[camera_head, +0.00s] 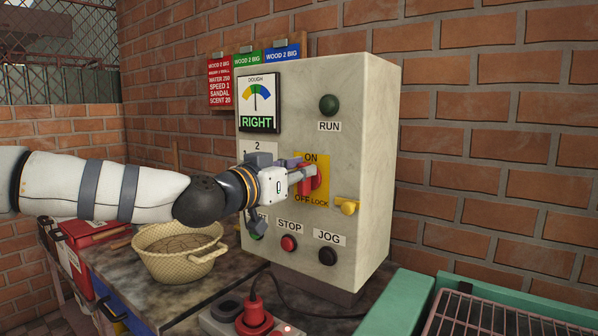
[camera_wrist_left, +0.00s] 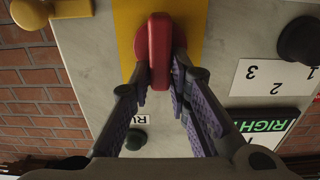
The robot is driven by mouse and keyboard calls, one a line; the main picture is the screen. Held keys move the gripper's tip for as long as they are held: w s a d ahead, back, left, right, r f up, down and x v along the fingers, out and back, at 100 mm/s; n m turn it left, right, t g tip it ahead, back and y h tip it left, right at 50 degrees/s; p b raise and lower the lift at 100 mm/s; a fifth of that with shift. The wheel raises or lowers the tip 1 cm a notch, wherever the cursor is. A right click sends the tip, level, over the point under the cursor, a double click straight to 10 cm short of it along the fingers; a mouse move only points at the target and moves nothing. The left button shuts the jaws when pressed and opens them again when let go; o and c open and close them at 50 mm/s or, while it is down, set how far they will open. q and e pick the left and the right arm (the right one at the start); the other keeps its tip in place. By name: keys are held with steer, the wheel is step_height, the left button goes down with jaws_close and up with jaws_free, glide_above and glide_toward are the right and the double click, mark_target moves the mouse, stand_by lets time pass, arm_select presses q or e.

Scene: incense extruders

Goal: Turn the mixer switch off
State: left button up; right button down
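The mixer switch is a red handle (camera_head: 317,177) on a yellow plate (camera_head: 324,165) marked ON above and OFF below, on the grey control box (camera_head: 370,120). The handle stands about upright. In the left wrist view, which is upside down, the red handle (camera_wrist_left: 160,50) lies between my fingers on the yellow plate (camera_wrist_left: 125,35). My left gripper (camera_head: 300,178) is shut on the handle, one finger on each side, and partly hides it and the plate in the head view. In the left wrist view my left gripper (camera_wrist_left: 160,72) shows both fingertips against the handle. My right gripper is not in view.
A yellow lock (camera_head: 347,207) sticks out right of the plate. STOP (camera_head: 289,243) and JOG (camera_head: 327,256) buttons sit below, the RUN lamp (camera_head: 329,104) above. A woven basket (camera_head: 180,268) and a red plug (camera_head: 254,318) are on the table. A green-framed rack (camera_head: 400,305) stands at right.

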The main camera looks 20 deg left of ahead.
arm_select(q)
jaws_close()
steer(key=shift+w+a+f+n+b, duration=0.15)
steer(key=shift+a+f+n, duration=0.15)
steer(key=shift+n, duration=2.7)
steer(key=shift+w+a+f+n+b, duration=0.1)
steer(key=shift+a+f+n, duration=0.25)
steer(key=shift+n, duration=2.65)
steer(key=shift+w+a+f+n+b, duration=0.15)
steer(key=shift+a+f+n, duration=0.15)
steer(key=shift+n, duration=2.7)
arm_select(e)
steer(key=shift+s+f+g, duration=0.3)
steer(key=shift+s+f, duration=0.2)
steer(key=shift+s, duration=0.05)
arm_select(q)
steer(key=o, duration=0.7)
jaws_free()
